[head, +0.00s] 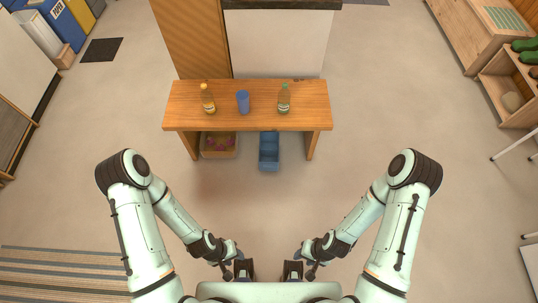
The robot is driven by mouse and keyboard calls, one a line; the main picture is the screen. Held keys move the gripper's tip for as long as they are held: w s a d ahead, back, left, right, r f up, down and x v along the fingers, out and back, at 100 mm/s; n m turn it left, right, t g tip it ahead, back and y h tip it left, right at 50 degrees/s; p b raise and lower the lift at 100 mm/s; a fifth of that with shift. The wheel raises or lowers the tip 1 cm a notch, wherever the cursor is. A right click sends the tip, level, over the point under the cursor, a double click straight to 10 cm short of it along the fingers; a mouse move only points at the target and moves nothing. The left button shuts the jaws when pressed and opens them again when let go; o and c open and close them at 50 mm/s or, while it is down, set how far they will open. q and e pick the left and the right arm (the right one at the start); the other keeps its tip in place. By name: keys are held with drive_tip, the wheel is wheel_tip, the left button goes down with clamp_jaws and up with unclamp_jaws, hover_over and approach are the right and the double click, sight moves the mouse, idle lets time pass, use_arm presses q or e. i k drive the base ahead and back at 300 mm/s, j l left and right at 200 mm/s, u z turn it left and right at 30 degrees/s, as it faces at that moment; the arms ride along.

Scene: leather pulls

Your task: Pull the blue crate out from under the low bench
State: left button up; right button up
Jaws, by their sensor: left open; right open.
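The blue crate (269,164) stands on the floor under the low bench (300,120), right of the bench's middle. Its front part sticks out past the bench's front edge, and its back part is hidden by the bench top. My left gripper (243,272) and my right gripper (292,272) are both open and empty, side by side at the bottom of the head view. Both are well in front of the bench and apart from the crate.
A wooden box (218,154) with dark reddish things stands under the bench, left of the crate. Two bottles (208,98) (284,99) and a blue cup (243,102) stand on the bench. The floor (265,210) between the bench and my grippers is clear.

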sight(268, 155)
drive_tip(key=i+l, duration=0.2)
drive_tip(key=l, duration=0.15)
drive_tip(key=i+l, duration=0.15)
drive_tip(key=l, duration=0.2)
drive_tip(key=i+l+u, duration=0.1)
drive_tip(key=l, duration=0.25)
drive_tip(key=i, duration=0.1)
